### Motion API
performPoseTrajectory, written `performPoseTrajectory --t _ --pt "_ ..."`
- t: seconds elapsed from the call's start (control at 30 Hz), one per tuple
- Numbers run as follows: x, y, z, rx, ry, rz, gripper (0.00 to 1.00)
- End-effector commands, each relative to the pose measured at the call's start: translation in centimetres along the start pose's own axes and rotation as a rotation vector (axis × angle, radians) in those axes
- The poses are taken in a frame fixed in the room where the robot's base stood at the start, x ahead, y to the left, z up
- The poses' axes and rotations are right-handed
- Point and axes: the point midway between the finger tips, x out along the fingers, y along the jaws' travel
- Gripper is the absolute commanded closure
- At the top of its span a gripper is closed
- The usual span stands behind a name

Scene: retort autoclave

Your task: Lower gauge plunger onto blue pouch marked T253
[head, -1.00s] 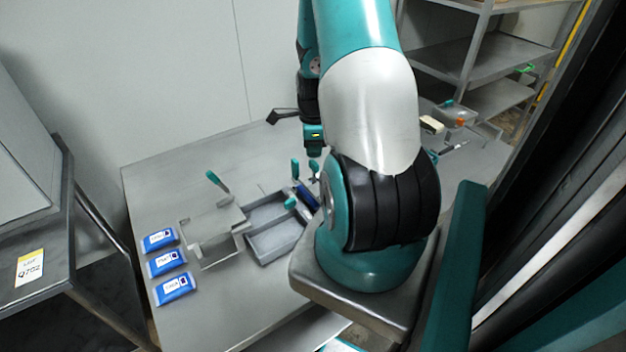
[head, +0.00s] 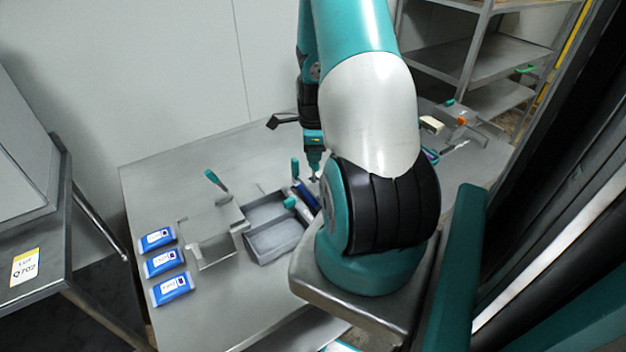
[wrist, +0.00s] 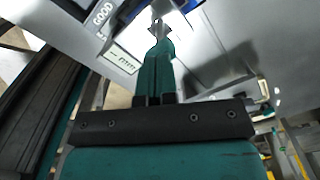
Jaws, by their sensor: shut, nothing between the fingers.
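Three blue pouches (head: 163,263) with white labels lie in a column at the left of the steel table; their codes are too small to read. Another blue object (head: 304,196), perhaps a pouch, lies beside the grey tray (head: 273,241), partly hidden by my arm. A teal-handled upright part (head: 295,170) stands by it; I cannot tell whether it is the gauge plunger. My gripper (head: 315,170) is shut and empty, pointing down just above this area. In the wrist view my gripper (wrist: 157,28) is near a panel marked GOOD with a "mm" readout (wrist: 124,58).
A steel fixture (head: 212,245) with a teal handle (head: 215,181) stands between the pouches and the tray. A side stand with a Q702 tag (head: 25,267) is at far left. Shelving (head: 490,60) stands at back right. The table's back left is clear.

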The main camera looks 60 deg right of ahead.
Motion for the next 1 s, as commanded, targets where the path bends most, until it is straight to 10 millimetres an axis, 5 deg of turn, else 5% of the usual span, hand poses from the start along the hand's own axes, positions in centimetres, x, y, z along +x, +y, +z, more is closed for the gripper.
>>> performPoseTrajectory --t 0.47,1.0 --pt "0.6 0.0 0.0 0.0 0.0 0.0 1.0" --pt "-3.6 0.0 0.0 0.0 0.0 0.0 1.0"
